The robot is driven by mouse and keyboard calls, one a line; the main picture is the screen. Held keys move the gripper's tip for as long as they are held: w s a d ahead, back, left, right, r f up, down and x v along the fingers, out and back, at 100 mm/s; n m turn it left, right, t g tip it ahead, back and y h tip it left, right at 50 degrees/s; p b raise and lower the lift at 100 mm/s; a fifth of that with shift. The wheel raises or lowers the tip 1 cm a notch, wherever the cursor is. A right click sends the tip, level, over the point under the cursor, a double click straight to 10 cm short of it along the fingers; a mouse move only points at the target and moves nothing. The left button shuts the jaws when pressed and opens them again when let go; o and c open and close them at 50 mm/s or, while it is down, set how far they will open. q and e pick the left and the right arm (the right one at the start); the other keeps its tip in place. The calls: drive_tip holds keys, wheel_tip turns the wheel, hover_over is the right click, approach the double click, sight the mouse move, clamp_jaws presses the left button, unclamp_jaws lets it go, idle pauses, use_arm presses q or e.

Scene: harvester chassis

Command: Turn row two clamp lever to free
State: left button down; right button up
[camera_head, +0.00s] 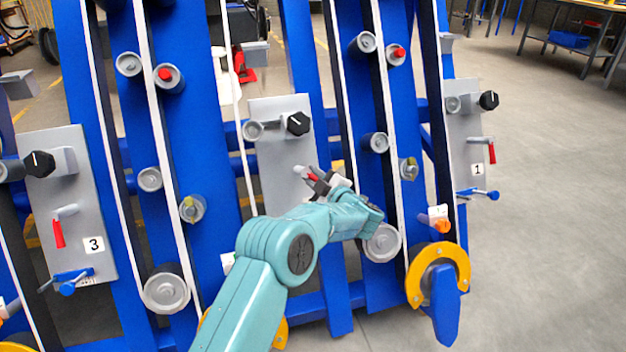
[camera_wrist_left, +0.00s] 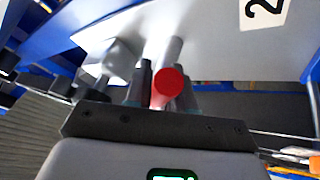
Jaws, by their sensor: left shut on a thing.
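The row two plate (camera_head: 280,155) is a grey panel in the middle of the head view. Its clamp lever has a red grip (camera_head: 313,177) on a light metal pivot. My left gripper (camera_head: 318,184) is at this lever, its arm coming up from below. In the left wrist view the round red end of the lever (camera_wrist_left: 168,82) sits between the dark fingers (camera_wrist_left: 163,90), which are shut on it. The plate, with its number 2 label (camera_wrist_left: 264,10), shows behind. My gripper and arm hide the plate's lower part in the head view. My right gripper is not in view.
A black knob (camera_head: 298,123) sits above the lever. Plate 3 (camera_head: 62,185) at left and plate 1 (camera_head: 468,125) at right carry similar red levers. Blue beams with rollers flank the middle plate. Open floor (camera_head: 560,200) lies to the right.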

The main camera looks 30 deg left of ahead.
use_arm(q)
drive_tip(key=shift+w+r+n+g+p, duration=0.15)
drive_tip(key=shift+r+n+g+p, duration=0.3)
drive_tip(key=shift+n, duration=0.6)
drive_tip(key=shift+w+n+g+p, duration=0.1)
drive_tip(key=shift+n+g, duration=0.55)
drive_tip(key=shift+n, duration=0.4)
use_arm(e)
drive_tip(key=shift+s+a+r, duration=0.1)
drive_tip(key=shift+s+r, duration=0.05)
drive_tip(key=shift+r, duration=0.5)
use_arm(q)
drive_tip(key=shift+a, duration=0.1)
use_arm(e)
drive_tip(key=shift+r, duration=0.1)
use_arm(q)
drive_tip(key=c, duration=1.1)
unclamp_jaws()
drive_tip(key=shift+o, duration=0.2)
drive_tip(key=p+v, duration=0.5)
drive_tip(key=v, duration=1.1)
drive_tip(key=shift+d, duration=0.2)
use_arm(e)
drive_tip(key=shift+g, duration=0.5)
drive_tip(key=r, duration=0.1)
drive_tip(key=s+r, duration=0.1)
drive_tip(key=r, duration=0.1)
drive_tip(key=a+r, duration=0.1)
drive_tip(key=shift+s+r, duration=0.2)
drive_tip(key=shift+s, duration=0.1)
